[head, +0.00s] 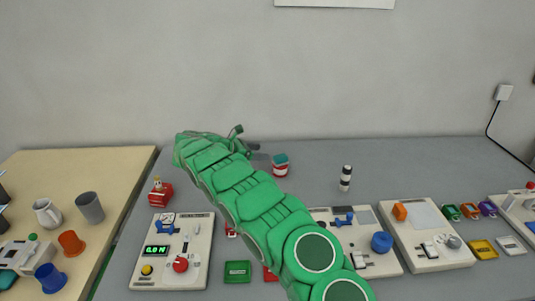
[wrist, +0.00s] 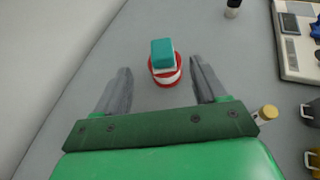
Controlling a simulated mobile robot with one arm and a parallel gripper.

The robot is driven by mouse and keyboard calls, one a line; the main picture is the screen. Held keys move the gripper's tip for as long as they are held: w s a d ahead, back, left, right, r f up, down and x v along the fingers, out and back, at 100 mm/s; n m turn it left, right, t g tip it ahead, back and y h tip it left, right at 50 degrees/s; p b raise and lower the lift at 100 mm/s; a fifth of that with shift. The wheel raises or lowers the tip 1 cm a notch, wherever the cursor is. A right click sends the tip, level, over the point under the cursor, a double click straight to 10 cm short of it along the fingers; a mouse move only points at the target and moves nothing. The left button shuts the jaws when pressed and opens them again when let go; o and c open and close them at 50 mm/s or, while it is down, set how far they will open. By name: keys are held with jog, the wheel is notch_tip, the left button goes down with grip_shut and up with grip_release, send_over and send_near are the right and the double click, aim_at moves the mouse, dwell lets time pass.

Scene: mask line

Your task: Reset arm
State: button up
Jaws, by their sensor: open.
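My green arm stretches from the lower middle of the head view up and left. My gripper (head: 260,157) is at its far end, over the back of the grey table. In the wrist view my gripper (wrist: 161,68) shows two grey fingers spread wide with nothing held between them. Beyond the fingertips stands a red-and-white striped round piece (wrist: 165,73) with a teal block (wrist: 162,50) on top. In the head view this striped piece (head: 280,170) stands just right of the gripper. I cannot tell the height gap. The arm hides part of the table and a control panel.
A control panel with a green display (head: 173,250) is left of the arm; another panel (head: 427,235) is to the right. A black-and-white striped cylinder (head: 345,178) stands at the back right. A wooden table (head: 85,165) with cups is on the left. The back strip is mostly clear.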

jog(key=shift+s+a+r, duration=0.2)
jog(key=shift+a, duration=0.15)
